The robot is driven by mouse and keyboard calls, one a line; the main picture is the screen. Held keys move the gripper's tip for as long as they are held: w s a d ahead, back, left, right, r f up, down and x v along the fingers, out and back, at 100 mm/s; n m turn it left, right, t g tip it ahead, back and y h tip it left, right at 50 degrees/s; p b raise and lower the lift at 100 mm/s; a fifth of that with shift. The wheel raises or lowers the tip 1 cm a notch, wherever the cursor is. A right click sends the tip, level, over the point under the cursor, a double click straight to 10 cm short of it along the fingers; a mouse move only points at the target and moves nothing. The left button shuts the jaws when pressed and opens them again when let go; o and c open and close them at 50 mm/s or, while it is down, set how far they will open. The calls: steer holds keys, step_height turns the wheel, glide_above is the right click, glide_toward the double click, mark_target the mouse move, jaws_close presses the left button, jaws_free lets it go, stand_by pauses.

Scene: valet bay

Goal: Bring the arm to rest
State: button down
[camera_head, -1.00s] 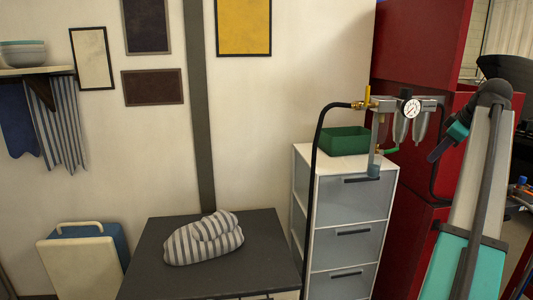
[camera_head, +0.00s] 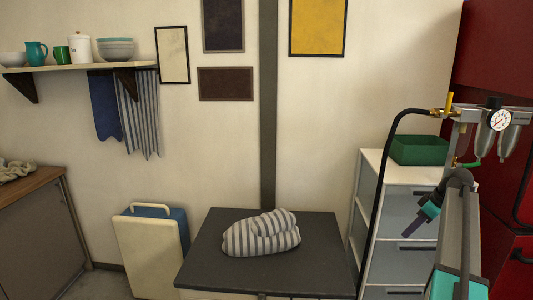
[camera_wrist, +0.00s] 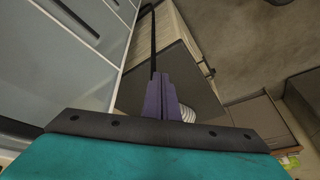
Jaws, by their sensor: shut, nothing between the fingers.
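My gripper (camera_head: 408,231) hangs at the right of the head view, with purple fingers pointing down and left below my teal and grey wrist. It appears in front of the grey-white drawer unit (camera_head: 402,220); the gap between them cannot be told. In the wrist view my gripper (camera_wrist: 161,82) shows its purple fingers together, with nothing between them. The drawer fronts (camera_wrist: 65,60) fill the left of that view. The dark table (camera_wrist: 188,70) lies beyond the fingers, and a striped cloth (camera_wrist: 188,114) shows partly behind them.
The striped cloth bundle (camera_head: 262,236) lies on the dark table (camera_head: 322,262). A black hose (camera_head: 384,160) runs down beside the drawers from the gauge unit (camera_head: 499,120). A green bin (camera_head: 419,150) tops the drawers. A cream case (camera_head: 146,255) stands left of the table.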

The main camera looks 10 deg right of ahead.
steer(key=w+a+f+n+g+y, duration=0.1)
steer(key=a+f+g, duration=0.2)
steer(key=a+f, duration=1.65)
steer(key=s+a+f+g, duration=0.2)
steer(key=s+a+f, duration=0.1)
steer(key=a+f, duration=0.45)
steer(key=s+a+f+g, duration=0.1)
steer(key=s+a+f, duration=0.3)
steer(key=a+f, duration=0.3)
steer(key=s+a+f+g+h, duration=0.1)
steer(key=s+a+f+g, duration=0.1)
steer(key=s+a+f, duration=0.5)
steer(key=s+a+f+g, duration=0.1)
steer(key=s+a+f, duration=0.3)
steer(key=s+f, duration=0.4)
steer(key=s+f+m+h, duration=0.3)
steer(key=s+m, duration=0.4)
steer(key=s, duration=1)
steer(key=shift+s+f, duration=0.15)
steer(key=shift+f, duration=0.25)
